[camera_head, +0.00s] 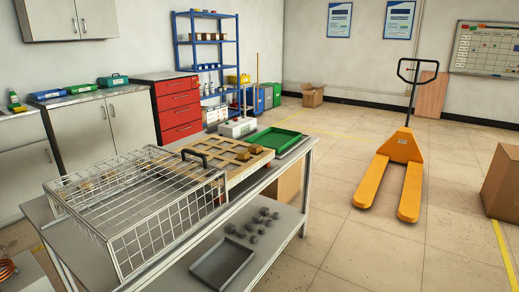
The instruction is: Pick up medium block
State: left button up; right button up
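Neither of my grippers is in the head view. A wire basket (165,232) stands on the near part of the metal table. A few small tan, block-like pieces (108,176) show through its mesh; their exact shapes and sizes are hard to tell. A wooden tray with compartments (236,177) lies behind the basket, with some tan pieces (243,156) on it. Several small grey pieces (254,228) lie loose on the table's lower shelf. I cannot tell which piece is the medium block.
A green tray (272,140) and a white box-like device (237,128) are at the table's far end. A dark grey tray (222,266) sits on the lower shelf. An orange pallet jack (400,150) stands right, a cardboard box (503,184) beyond. The floor between is clear.

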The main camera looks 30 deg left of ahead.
aim_at(243, 156)
jog(key=i, duration=1.4)
jog(key=i+u, duration=0.25)
jog(key=i, duration=0.4)
jog(key=i+l+u, duration=0.25)
jog(key=i, duration=0.35)
jog(key=i+j+z, duration=0.1)
jog(key=z, duration=0.35)
jog(key=i+j+z, duration=0.2)
jog(key=z, duration=0.2)
jog(key=i+z, duration=0.1)
jog(key=z, duration=7.4)
